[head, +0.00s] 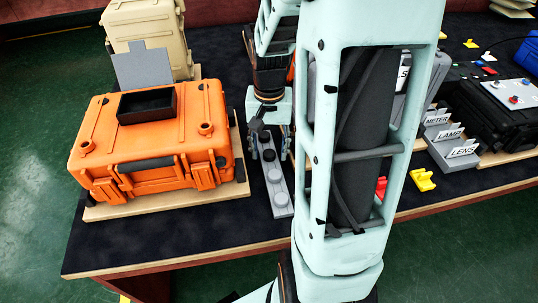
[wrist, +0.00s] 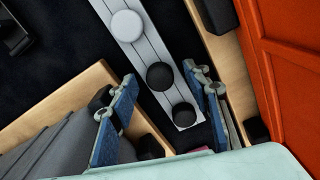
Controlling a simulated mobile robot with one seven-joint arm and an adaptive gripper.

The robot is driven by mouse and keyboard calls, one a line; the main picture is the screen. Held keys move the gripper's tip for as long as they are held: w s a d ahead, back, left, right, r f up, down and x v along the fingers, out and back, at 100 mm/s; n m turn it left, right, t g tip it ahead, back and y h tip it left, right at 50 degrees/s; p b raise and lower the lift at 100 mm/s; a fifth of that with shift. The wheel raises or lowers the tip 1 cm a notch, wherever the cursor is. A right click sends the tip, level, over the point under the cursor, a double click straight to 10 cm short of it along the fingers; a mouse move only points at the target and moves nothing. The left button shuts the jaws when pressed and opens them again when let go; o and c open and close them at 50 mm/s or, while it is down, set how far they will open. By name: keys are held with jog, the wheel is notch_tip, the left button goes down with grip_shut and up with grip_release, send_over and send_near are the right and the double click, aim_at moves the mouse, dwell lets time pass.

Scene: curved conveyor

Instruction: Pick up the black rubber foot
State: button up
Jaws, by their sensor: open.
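A narrow grey rail (head: 284,211) lies on the dark table just right of the orange case and carries a row of round pads. In the wrist view the rail (wrist: 147,53) holds a white pad (wrist: 126,25) and two black round pads, one in the middle (wrist: 160,76) and one near the rail's end (wrist: 183,113). These look like rubber feet; I cannot tell them apart by kind. My gripper (wrist: 160,82) is open, its blue-padded fingers on either side of the rail with the middle black pad between the tips. My gripper (head: 268,150) is above the rail in the head view.
The orange case (head: 150,140) with a black tray (head: 147,106) on top stands close on the left, on a wooden board (head: 165,206). A beige case (head: 145,30) stands behind. Labelled grey holders (head: 448,140) and a black case (head: 500,110) are at right.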

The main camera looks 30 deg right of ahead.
jog(key=shift+c, duration=0.6)
jog(key=c, duration=0.8)
jog(key=shift+r, duration=0.25)
